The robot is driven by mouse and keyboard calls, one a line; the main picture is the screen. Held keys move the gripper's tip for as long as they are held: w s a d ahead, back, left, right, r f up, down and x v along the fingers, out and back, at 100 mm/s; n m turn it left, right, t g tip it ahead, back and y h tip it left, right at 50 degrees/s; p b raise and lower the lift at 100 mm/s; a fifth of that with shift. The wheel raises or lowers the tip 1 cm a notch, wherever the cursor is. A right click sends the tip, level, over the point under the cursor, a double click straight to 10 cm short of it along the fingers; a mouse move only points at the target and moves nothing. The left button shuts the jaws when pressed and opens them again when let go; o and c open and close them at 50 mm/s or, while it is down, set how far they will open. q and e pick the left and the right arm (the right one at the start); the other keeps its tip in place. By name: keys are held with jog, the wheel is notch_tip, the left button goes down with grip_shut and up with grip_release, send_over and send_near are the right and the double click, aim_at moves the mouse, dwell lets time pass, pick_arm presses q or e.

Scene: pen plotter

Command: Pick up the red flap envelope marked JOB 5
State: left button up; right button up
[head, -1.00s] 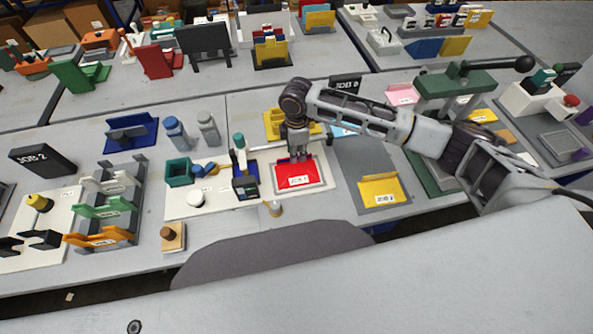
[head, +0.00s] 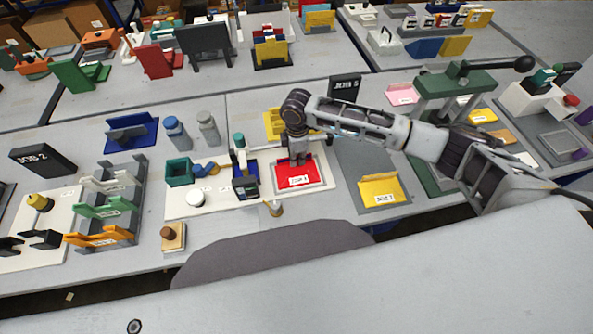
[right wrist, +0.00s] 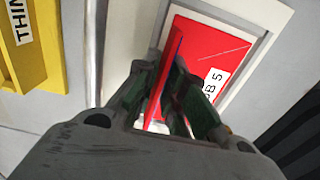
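The red flap envelope (head: 297,176) lies in a pale shallow tray on the white board, its label facing up. It also shows in the right wrist view (right wrist: 200,65), where the label reads only in part and ends in 5. My right gripper (head: 298,157) points down at the envelope's far side. In the right wrist view its fingers (right wrist: 166,85) are close together, one on each side of the upright red flap, and seem shut on it. The envelope still rests in the tray. My left gripper is out of view.
A blue holder (head: 245,187) stands just left of the tray, and a small tan cylinder (head: 273,208) stands in front. A yellow envelope (head: 380,188) lies to the right. A yellow holder (head: 273,124) stands behind, close to my right gripper.

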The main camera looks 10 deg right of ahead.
grip_shut()
jog(key=shift+r, duration=0.1)
notch_tip(320, 180, up, 10)
dwell(0.6)
dwell(0.5)
